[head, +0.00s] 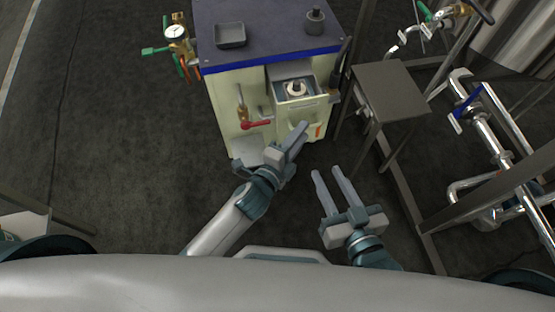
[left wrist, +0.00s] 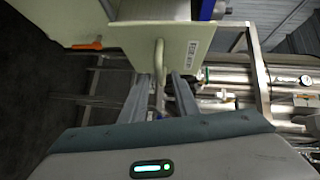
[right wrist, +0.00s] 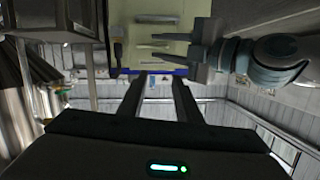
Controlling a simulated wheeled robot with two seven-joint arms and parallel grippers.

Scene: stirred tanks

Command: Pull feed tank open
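The feed tank (head: 297,107) is a cream drawer in the front of the cabinet. In the head view it stands partly out, and a white ring-shaped part shows inside. Its front panel (left wrist: 190,40) carries a small label and a pale loop handle (left wrist: 159,55) in the left wrist view. My left gripper (head: 304,128) is at the drawer front; in its wrist view the two fingers (left wrist: 164,82) lie on either side of the handle, with a gap showing. My right gripper (head: 326,172) is open and empty, below and right of the drawer, apart from the cabinet.
The cabinet (head: 226,100) has a dark top with a tray (head: 230,35) and a red-handled valve (head: 256,125) left of the drawer. A gauge (head: 175,33) stands at its left. A dark metal stand (head: 392,90) and pipework are close on the right. The floor at left is clear.

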